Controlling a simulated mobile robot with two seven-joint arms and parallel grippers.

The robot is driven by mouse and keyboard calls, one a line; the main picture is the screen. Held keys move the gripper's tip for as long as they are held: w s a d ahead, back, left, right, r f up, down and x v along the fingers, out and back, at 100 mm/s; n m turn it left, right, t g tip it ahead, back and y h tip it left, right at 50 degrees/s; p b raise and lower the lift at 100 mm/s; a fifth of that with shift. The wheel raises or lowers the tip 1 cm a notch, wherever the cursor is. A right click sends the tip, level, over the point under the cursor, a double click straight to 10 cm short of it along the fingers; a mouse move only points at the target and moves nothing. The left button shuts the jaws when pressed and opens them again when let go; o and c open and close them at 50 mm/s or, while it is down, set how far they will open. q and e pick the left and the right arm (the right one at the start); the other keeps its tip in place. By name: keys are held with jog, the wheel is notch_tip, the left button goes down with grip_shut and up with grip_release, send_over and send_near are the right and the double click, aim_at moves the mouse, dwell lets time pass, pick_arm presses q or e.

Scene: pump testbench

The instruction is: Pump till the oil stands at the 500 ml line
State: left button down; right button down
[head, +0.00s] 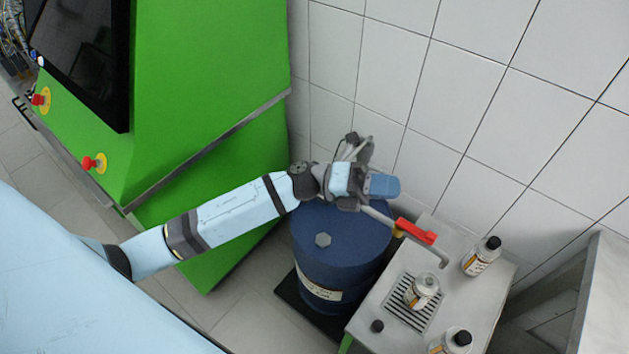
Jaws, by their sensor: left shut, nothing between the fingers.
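A blue drum (340,245) stands against the tiled wall, with the pump on its top mostly hidden behind my left gripper. The pump's pipe (378,214) runs right past a red valve lever (416,231) to a bent spout (441,257). A grey part with a dark knob (354,145) shows above the wrist; I cannot tell if it belongs to the pump. My left gripper (383,187) is shut and empty above the drum. An uncapped bottle (423,287) stands on the grate below and left of the spout; its oil level is too small to read. My right gripper is out of view.
Two capped bottles, one at the back (480,258) and one at the front (452,342), stand on the grey bench (400,268). A loose black cap (377,326) lies near its left edge. A green cabinet (215,90) with red buttons stands left; tiled wall behind.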

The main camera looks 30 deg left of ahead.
pick_arm(q)
jog(key=w+a+m+g+y+b, duration=0.2)
jog(key=w+a+m+g+y, duration=0.1)
jog(key=a+m+y, duration=0.5)
jog(key=w+a+f+m+g+y+b, duration=0.1)
jog(key=w+a+m+g+y+b, duration=0.1)
jog(key=a+m+y, duration=0.7)
jog(key=w+a+g+y, duration=0.1)
jog(key=w+a, duration=0.1)
jog(key=a, duration=0.1)
jog(key=shift+w+a, duration=0.3)
jog(key=shift+a, duration=0.05)
jog(key=shift+f, duration=0.1)
